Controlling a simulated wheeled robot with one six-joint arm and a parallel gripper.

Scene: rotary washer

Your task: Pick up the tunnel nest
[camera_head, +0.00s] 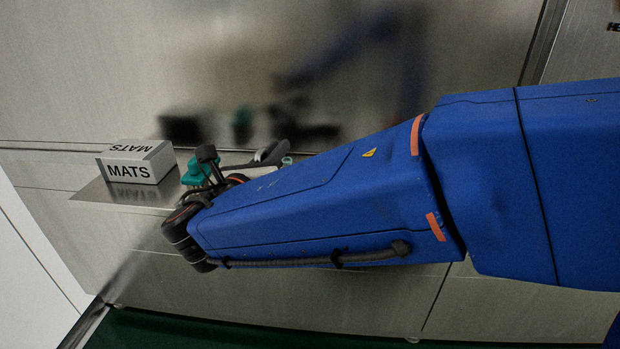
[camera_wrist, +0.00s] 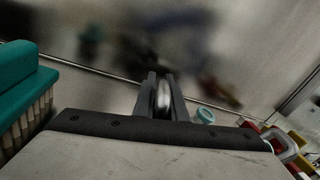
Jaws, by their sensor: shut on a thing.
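My gripper (camera_wrist: 159,97) shows in the wrist view with its two dark fingers close together. A pale, rounded, glossy thing (camera_wrist: 164,96) sits between them and appears to be the tunnel nest. Only a narrow strip of it shows; the fingers hide the rest. In the head view the grey fingers (camera_head: 271,152) show just above my blue arm, close to the metal wall. My arm hides most of what is below them, and I cannot make out the held thing there.
A white block marked MATS (camera_head: 137,161) stands on a metal shelf (camera_head: 118,196). A teal brush-like thing (camera_head: 200,169) is beside my wrist; a teal bristled thing fills the wrist view's left edge (camera_wrist: 22,85). A small teal ring (camera_wrist: 205,116) and red, yellow and white parts (camera_wrist: 288,146) lie right.

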